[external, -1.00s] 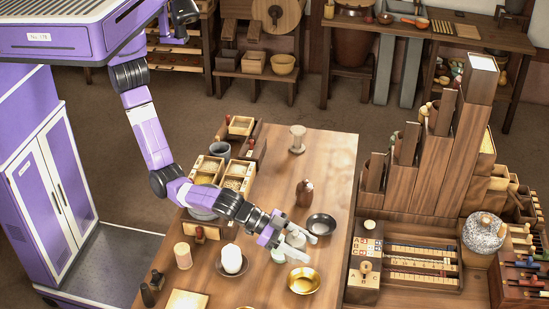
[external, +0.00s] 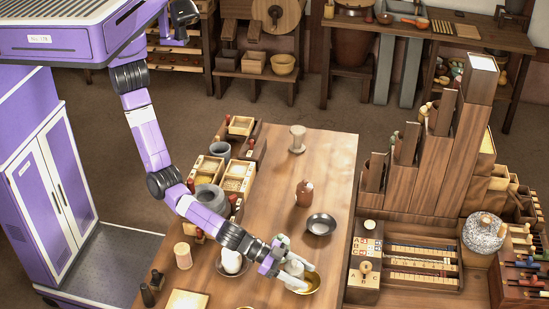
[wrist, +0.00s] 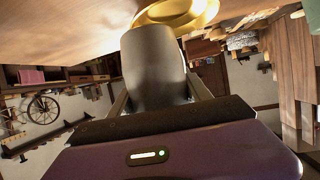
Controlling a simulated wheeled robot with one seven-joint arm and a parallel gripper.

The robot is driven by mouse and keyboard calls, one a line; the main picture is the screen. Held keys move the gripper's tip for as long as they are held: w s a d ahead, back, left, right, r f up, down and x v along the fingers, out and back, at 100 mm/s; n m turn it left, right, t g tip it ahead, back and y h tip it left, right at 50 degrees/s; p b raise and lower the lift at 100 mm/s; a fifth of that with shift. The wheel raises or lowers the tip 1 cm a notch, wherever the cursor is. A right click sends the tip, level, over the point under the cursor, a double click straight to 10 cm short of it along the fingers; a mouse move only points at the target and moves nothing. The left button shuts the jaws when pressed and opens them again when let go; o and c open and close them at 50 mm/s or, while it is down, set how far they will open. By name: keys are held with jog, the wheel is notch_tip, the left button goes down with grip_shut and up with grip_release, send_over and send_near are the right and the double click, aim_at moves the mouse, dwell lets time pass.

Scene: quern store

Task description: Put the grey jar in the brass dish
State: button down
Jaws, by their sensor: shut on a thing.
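The grey jar (wrist: 150,60) is held between the two fingers of my gripper in the wrist view. My gripper (external: 295,270) is shut on it, low over the front right of the table in the external view. The brass dish (external: 314,284) lies there, partly hidden behind the fingers. Its rim also shows at the top of the wrist view (wrist: 190,14), just beyond the jar's end. I cannot tell whether the jar touches the dish.
A dark bowl (external: 320,224) and a brown bottle (external: 304,193) stand behind the dish. A white rounded object (external: 230,262) and a pale cylinder (external: 183,256) stand to the left. Wooden stepped racks (external: 440,150) rise at the right. The table's middle (external: 265,195) is clear.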

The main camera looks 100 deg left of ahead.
jog(key=shift+r, duration=0.1)
jog(key=shift+f+b, duration=0.3)
jog(key=shift+b, duration=0.1)
jog(key=shift+f+b, duration=0.35)
jog(key=shift+b, duration=0.1)
jog(key=shift+c, duration=2.4)
grip_release()
